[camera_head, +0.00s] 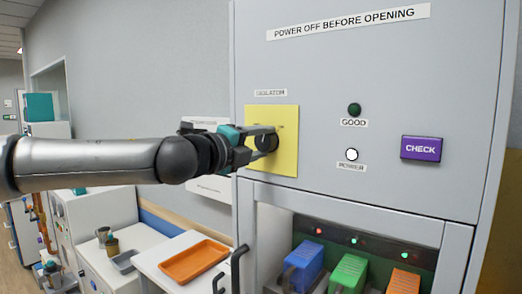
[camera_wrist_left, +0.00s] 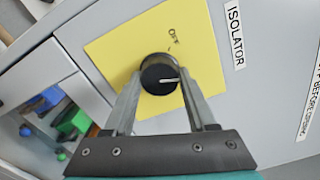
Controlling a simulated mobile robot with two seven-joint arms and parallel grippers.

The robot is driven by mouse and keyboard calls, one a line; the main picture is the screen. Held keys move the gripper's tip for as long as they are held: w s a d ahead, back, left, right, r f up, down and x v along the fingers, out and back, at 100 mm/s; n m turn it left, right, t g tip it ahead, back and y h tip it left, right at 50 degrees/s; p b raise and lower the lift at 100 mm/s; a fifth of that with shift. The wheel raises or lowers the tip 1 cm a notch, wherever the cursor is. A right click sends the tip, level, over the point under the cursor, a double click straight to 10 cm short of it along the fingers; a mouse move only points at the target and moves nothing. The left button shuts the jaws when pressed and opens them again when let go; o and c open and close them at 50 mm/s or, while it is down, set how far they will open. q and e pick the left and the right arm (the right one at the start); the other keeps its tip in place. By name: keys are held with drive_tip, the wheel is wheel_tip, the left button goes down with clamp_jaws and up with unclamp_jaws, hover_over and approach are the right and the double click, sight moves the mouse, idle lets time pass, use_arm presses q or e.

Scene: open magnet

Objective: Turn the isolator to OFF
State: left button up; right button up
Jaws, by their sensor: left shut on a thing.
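The isolator knob is round and black with a white pointer line. It sits on a yellow plate (camera_head: 284,164) on the grey cabinet front, and its face shows in the left wrist view (camera_wrist_left: 158,76). There the pointer points right, toward the ISOLATOR label (camera_wrist_left: 236,36). The OFF mark (camera_wrist_left: 173,35) is above the knob in that view, so the pointer is not lined up with it. My left gripper (camera_head: 264,143) is shut on the knob, one finger on each side. The gripper hides part of the knob and plate in the head view. My right gripper is not in view.
The cabinet has a dark green GOOD lamp (camera_head: 354,110), a white POWER lamp (camera_head: 351,154) and a purple CHECK button (camera_head: 421,148). Below is a bay with blue, green and orange blocks (camera_head: 348,272). An orange tray (camera_head: 194,260) lies on the counter at left.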

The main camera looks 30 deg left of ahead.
use_arm(q)
drive_tip(key=n+b, duration=0.2)
drive_tip(key=n, duration=0.4)
drive_tip(key=n+b, duration=0.2)
drive_tip(key=n, duration=0.4)
drive_tip(key=shift+r+n+b, duration=0.1)
drive_tip(key=shift+n+b, duration=0.25)
drive_tip(key=shift+n, duration=0.05)
idle(0.3)
drive_tip(key=o, duration=1.4)
drive_tip(key=shift+s, duration=0.1)
